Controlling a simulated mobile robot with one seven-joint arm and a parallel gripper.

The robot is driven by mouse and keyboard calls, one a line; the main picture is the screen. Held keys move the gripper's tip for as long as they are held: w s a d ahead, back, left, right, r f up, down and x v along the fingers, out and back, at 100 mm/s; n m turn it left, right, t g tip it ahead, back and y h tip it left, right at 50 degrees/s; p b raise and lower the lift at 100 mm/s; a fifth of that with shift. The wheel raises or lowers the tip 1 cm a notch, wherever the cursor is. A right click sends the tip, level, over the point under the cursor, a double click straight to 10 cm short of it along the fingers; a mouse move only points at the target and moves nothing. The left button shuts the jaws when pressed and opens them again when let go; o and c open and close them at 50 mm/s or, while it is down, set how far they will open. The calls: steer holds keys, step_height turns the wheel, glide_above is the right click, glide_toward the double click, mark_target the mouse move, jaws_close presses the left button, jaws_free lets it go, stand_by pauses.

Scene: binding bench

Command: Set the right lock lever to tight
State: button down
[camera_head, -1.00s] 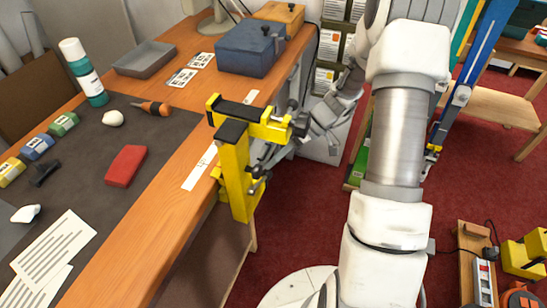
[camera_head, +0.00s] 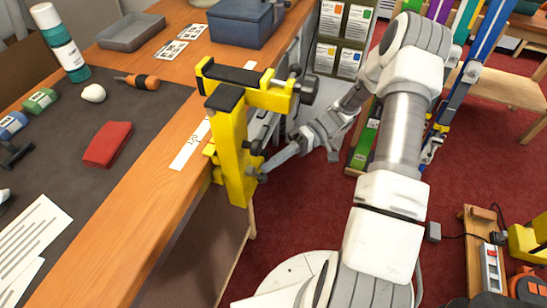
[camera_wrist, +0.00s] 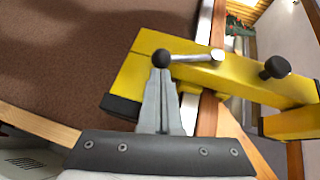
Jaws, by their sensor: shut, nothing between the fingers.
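A yellow clamp-like fixture (camera_head: 232,140) with black pads stands at the bench edge, and it also fills the upper right of the wrist view (camera_wrist: 150,45). In the wrist view a lock lever (camera_wrist: 195,57) with a metal rod and a black ball end lies across its yellow face. My gripper (camera_head: 264,172) is shut and empty at the fixture's lower right side. In the wrist view its fingertips (camera_wrist: 161,73) are at the ball end; whether they touch it I cannot tell. A second black knob (camera_wrist: 277,67) sits farther right. The lever's setting is not readable.
Red carpet (camera_head: 460,175) is open to the right of the fixture.

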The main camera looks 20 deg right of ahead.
steer(key=shift+s+a+f+m+g+y+b, duration=0.3)
steer(key=shift+s+a+f+m+y+b, duration=0.3)
steer(key=shift+s+f+y, duration=0.15)
steer(key=shift+s+a+f+m+g+y+b, duration=0.3)
steer(key=shift+s+a+f+m+y+b, duration=0.2)
steer(key=shift+s+f+y, duration=0.25)
steer(key=shift+s, duration=0.1)
steer(key=v, duration=1.7)
steer(key=shift+d+b, duration=0.2)
steer(key=shift+b, duration=0.15)
steer(key=shift+r, duration=0.1)
